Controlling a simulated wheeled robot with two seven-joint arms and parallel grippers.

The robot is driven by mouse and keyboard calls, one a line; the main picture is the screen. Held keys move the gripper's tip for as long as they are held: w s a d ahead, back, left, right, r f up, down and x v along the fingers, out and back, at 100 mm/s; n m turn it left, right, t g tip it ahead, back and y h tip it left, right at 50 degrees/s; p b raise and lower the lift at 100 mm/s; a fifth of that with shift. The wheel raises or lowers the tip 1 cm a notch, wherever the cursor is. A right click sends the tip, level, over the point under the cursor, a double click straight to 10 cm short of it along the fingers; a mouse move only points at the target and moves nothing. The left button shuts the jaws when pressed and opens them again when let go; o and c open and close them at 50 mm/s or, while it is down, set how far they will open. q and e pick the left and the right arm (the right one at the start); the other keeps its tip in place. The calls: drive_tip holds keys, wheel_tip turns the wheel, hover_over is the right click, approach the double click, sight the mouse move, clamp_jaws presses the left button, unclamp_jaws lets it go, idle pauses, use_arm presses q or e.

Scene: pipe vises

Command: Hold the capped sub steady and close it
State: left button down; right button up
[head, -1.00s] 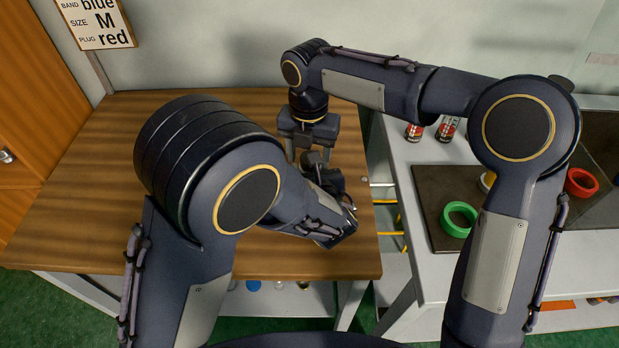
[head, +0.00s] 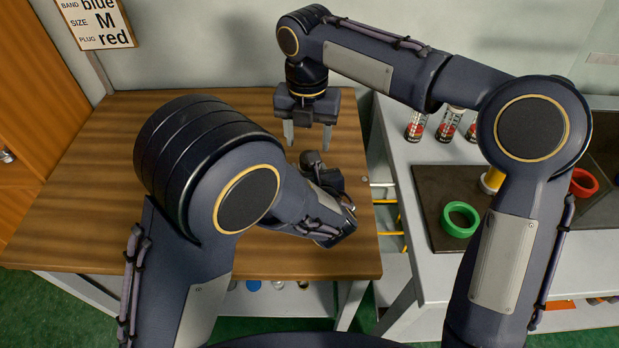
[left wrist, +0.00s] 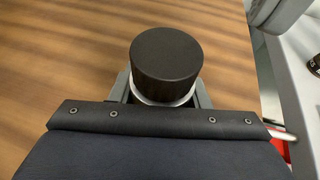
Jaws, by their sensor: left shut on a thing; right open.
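The capped sub (left wrist: 166,62) shows in the left wrist view as a black round cap with a pale ring under it. It sits between the fingers of my left gripper (left wrist: 164,92), which is shut on it. In the head view a dark rounded piece, seemingly the cap (head: 310,159), shows at the left hand; my arm hides much of that area. My right gripper (head: 308,138) is open and empty, fingers pointing down, just above and behind the cap in the picture. How far the cap is screwed down cannot be told.
The wooden table (head: 110,180) is clear on its left. On the right bench are a green ring (head: 459,219), a red ring (head: 583,182), a yellow-and-white piece (head: 491,181) and red-labelled cans (head: 450,124).

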drive_tip(key=shift+d+r+n, duration=0.2)
drive_tip(key=shift+r+n, duration=1)
drive_tip(key=shift+r, duration=0.15)
drive_tip(key=shift+f, duration=4.05)
drive_tip(key=c, duration=1)
drive_tip(key=m, duration=0.3)
